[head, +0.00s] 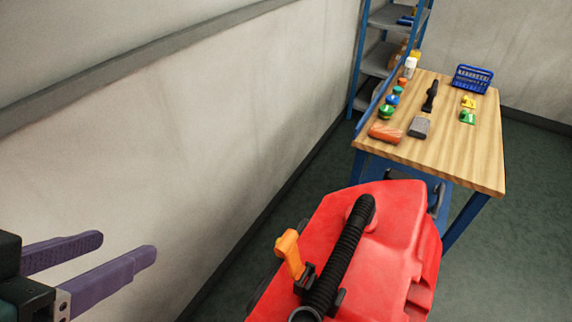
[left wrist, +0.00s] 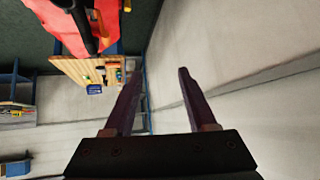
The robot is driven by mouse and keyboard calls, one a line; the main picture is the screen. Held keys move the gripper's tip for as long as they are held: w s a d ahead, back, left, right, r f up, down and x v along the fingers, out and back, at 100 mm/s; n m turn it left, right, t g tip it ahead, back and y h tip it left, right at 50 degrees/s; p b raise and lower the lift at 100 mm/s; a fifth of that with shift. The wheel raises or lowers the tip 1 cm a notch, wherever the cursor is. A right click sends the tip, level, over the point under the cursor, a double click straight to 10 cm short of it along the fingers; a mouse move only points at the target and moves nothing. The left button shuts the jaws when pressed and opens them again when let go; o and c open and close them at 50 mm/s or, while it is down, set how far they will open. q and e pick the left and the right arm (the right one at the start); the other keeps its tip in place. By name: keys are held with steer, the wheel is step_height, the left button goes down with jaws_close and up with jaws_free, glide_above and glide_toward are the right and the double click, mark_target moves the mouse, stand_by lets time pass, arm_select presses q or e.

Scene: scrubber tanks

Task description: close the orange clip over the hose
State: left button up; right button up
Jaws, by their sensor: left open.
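The orange clip (head: 288,252) stands up, swung open, at the left side of the black ribbed hose (head: 345,247) on top of the red scrubber tank (head: 391,230). A black holder (head: 305,279) sits at the clip's foot, beside and around the hose. My left gripper (head: 128,251) is open and empty at the lower left of the head view, well to the left of the clip and apart from it. In the left wrist view its purple fingers (left wrist: 157,85) are spread with nothing between them; the red tank (left wrist: 62,22) is at the upper left. My right gripper is not in view.
A wooden table (head: 478,160) beyond the tank holds a blue basket (head: 472,79), a grey block (head: 419,127), an orange item (head: 385,132) and several small things. Blue-framed shelves (head: 384,58) stand behind. A pale wall (head: 150,150) runs along the left.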

arm_select(q)
steer(key=w+d+f+m+t+h+b, duration=0.1)
steer(key=w+d+f+t+b, duration=0.1)
steer(key=f+b, duration=0.45)
steer(key=w+d+f+m+t+h+b, duration=0.1)
steer(key=w+d+f+t+h+b, duration=0.15)
steer(key=f+b, duration=0.45)
arm_select(e)
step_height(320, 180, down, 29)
steer(key=b, duration=1.1)
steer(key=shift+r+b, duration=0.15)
steer(key=shift+b, duration=0.2)
arm_select(q)
steer(key=m+t+h, duration=0.2)
steer(key=h, duration=0.2)
glide_toward(276, 258)
steer(key=x, duration=1.2)
steer(key=shift+w+d, duration=0.2)
steer(key=shift+w, duration=0.1)
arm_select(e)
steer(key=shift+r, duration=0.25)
arm_select(q)
steer(key=shift+f, duration=0.1)
jaws_close()
